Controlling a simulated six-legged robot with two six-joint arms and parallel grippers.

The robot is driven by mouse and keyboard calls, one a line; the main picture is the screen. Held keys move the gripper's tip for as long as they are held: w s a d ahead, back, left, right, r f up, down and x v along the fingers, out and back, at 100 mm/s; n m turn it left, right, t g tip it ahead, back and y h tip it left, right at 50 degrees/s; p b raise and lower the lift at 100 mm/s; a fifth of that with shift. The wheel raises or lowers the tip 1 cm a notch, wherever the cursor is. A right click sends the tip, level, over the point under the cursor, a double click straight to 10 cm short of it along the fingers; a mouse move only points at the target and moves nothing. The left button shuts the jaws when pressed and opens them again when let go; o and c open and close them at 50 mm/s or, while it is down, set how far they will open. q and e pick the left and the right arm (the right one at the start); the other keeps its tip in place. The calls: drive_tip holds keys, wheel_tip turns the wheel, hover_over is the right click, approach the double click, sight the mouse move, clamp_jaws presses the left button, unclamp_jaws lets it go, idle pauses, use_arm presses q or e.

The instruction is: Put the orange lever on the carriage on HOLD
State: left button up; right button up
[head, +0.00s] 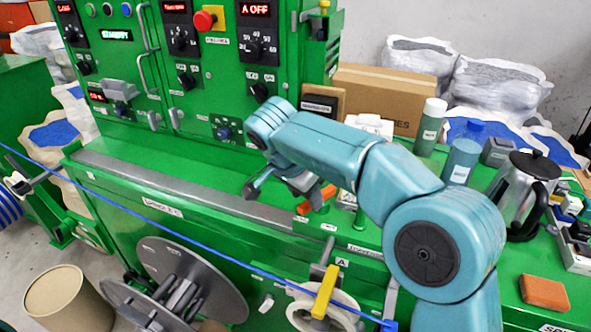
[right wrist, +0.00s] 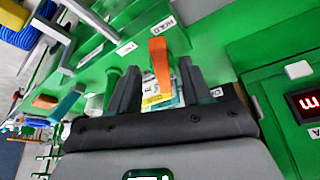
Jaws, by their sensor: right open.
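The orange lever (head: 317,199) sticks out beside my right gripper (head: 284,195) on the green machine top in the head view. In the right wrist view the orange lever (right wrist: 160,66) shows between the two dark, spread fingers of my right gripper (right wrist: 158,78). The jaws are open, with visible space on both sides of the lever; I cannot tell whether either finger touches it. The lever's base is partly hidden. My left gripper is not in view.
A blue cable (head: 203,248) runs slanting across the machine front. A yellow handle (head: 325,291) stands over a white wheel. At right are bottles (head: 462,160), a steel pot (head: 522,192) and an orange block (head: 544,292). The green control cabinet rises behind.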

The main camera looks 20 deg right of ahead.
drive_tip(key=p+v, duration=0.2)
drive_tip(key=v, duration=1.2)
drive_tip(key=shift+r+p, duration=0.15)
drive_tip(key=shift+p, duration=0.15)
drive_tip(key=shift+s+a, duration=0.15)
drive_tip(key=shift+s, duration=0.1)
